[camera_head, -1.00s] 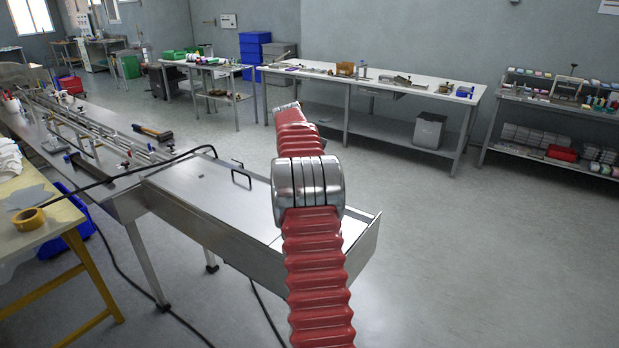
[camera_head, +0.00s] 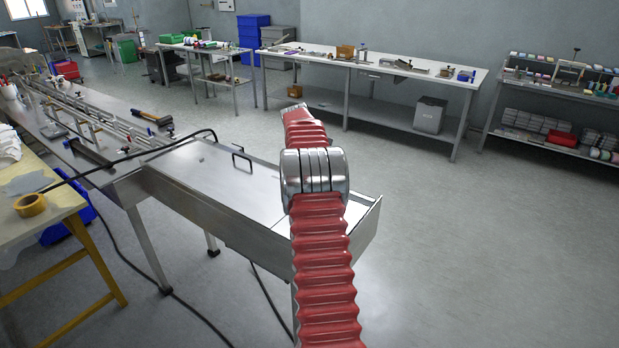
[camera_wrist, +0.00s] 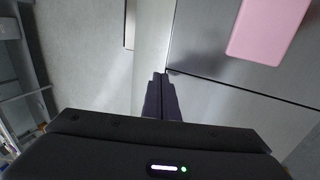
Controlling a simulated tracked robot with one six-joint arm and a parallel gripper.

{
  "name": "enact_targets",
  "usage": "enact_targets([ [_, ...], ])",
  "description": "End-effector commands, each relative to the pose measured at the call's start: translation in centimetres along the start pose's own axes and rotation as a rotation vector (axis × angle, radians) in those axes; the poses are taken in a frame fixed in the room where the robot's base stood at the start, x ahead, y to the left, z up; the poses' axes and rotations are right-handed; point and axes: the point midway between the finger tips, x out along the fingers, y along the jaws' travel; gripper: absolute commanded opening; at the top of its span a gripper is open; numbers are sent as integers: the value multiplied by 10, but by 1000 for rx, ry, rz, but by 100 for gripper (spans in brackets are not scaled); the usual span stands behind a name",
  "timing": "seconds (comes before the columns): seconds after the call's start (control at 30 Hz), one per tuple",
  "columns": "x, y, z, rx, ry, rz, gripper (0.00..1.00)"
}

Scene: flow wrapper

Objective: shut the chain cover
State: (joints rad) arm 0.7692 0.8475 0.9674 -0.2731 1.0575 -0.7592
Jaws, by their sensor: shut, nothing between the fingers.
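A flat, brushed-metal cover (camera_head: 205,181) with a black bar handle (camera_head: 242,158) lies along the top of the near end of the metal machine. It looks like the chain cover. A paler section (camera_head: 357,217) with raised metal edges shows at its right end, and my red arm hides part of the join. In the wrist view, my gripper (camera_wrist: 163,80) is shut and empty, its dark fingers close to a corner where a dark seam runs between metal panels. I cannot tell whether they touch. In the head view the gripper is hidden.
A pink flat block (camera_wrist: 269,28) lies on the metal panel in the wrist view. A black cable (camera_head: 100,176) crosses the machine. A yellow-legged table (camera_head: 62,218) stands at the left. The floor to the right is clear.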

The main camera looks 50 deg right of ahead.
Motion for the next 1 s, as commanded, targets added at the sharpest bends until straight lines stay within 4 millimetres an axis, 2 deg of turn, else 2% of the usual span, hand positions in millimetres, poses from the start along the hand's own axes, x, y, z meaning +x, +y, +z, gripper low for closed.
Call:
enact_targets([
  [0.2, -2, 0, 0, 0, 1, 0, 0],
  [0.37, -12, 4, -2, -2, 2, 1, 0],
  [1.0, -104, 37, -4, -6, 4, 2, 0],
])
